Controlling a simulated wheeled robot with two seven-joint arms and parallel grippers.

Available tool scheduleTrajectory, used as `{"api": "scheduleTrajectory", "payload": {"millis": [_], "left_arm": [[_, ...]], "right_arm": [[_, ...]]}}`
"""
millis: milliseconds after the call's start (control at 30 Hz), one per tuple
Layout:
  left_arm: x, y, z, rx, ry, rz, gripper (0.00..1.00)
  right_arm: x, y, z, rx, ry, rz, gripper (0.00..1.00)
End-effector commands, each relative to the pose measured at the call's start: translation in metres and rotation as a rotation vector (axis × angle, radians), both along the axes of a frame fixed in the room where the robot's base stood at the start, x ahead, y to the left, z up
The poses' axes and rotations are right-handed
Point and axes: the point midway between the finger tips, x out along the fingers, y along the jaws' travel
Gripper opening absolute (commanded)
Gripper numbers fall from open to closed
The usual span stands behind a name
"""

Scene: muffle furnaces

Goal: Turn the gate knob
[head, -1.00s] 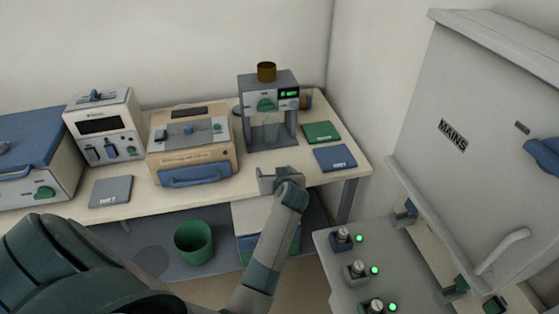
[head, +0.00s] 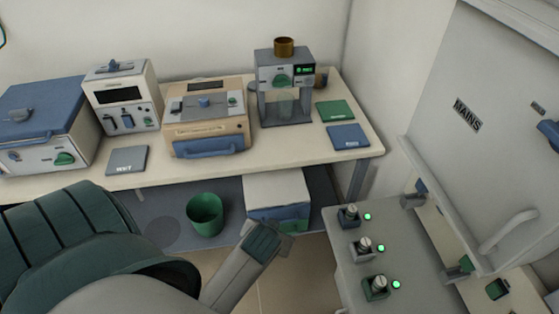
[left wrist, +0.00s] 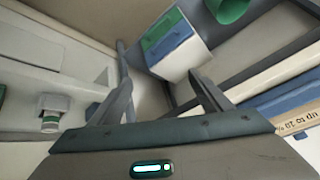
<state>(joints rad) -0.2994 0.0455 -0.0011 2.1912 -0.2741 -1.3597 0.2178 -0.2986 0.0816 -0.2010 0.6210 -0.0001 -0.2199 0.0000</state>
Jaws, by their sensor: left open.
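Three small knobs stand in a row on the grey console at the right of the head view: one on a blue base (head: 348,214), one on a light base (head: 362,246) and one on a green base (head: 377,286). Each has a lit green lamp beside it. I cannot read which one is the gate knob. My left gripper (head: 272,241) is left of the console, below the table edge, and apart from the knobs. In the left wrist view its two fingers (left wrist: 160,100) are spread with nothing between them. My right gripper is out of view.
A grey MAINS cabinet (head: 500,120) with a handle rises behind the console. The table (head: 140,182) at the back holds several machines and flat pads. A green bin (head: 205,215) and a white box (head: 275,190) are below it.

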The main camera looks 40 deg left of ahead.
Motion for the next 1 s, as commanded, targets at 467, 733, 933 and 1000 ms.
{"api": "scheduleTrajectory", "payload": {"millis": [467, 733, 933, 1000], "left_arm": [[-0.107, -0.069, -0.037, -0.112, 0.219, -0.283, 0.72], [-0.138, -0.094, -0.096, -0.162, 0.306, -0.381, 0.72], [-0.144, -0.099, -0.143, -0.171, 0.333, -0.398, 0.72], [-0.147, -0.099, -0.163, -0.173, 0.342, -0.400, 0.72]], "right_arm": [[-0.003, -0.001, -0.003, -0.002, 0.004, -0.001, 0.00], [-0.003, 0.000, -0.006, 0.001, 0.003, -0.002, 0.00], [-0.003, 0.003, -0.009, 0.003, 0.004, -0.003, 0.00], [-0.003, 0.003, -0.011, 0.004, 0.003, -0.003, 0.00]]}}
